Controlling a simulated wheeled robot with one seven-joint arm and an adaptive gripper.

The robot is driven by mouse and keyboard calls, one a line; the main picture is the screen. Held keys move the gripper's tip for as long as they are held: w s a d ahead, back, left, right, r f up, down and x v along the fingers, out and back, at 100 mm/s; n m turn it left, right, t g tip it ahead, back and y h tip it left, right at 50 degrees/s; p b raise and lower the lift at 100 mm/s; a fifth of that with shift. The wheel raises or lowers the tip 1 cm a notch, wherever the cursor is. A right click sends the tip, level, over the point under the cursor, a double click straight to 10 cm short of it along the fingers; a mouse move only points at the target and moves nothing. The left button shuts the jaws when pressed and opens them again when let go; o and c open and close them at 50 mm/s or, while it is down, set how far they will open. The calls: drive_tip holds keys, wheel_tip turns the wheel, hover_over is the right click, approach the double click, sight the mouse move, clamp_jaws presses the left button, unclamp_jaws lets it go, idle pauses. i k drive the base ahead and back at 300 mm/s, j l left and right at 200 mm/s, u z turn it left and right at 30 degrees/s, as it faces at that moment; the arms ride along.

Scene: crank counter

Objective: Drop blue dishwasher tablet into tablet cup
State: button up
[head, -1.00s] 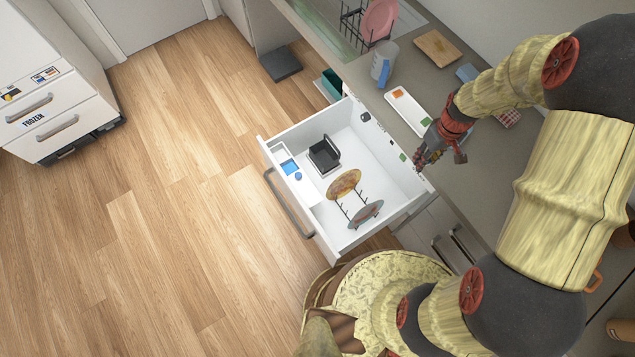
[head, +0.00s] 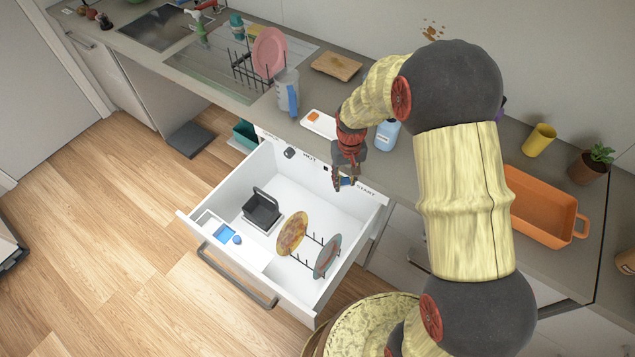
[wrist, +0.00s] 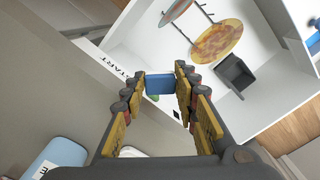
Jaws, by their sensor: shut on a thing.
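The blue tablet (wrist: 159,84) is pinched between the fingertips of my gripper (wrist: 160,90) in the wrist view. In the head view my gripper (head: 344,186) is above the back right part of the open white drawer (head: 205,213), by the START marking, with the blue tablet (head: 348,181) at its tips. A small dark square cup with a raised lid (head: 262,209), which looks like the tablet cup, stands inside the drawer at left. It also shows in the wrist view (wrist: 236,73), apart from my gripper, up and to the right. Its inside is hard to make out.
Two plates stand in a rack in the drawer: a stained yellow one (head: 292,234) and a grey-green one (head: 327,256). A white tray with an orange tablet (head: 319,125), a jug (head: 287,88) and a pale blue bottle (head: 387,134) stand on the counter behind. The drawer floor's middle is clear.

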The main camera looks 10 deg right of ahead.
sight(214, 232)
drive_tip(key=k+j+u, duration=0.2)
drive_tip(key=u, duration=0.3)
drive_tip(key=k+j+u, duration=0.2)
drive_tip(key=u, duration=0.3)
drive_tip(key=j, duration=0.1)
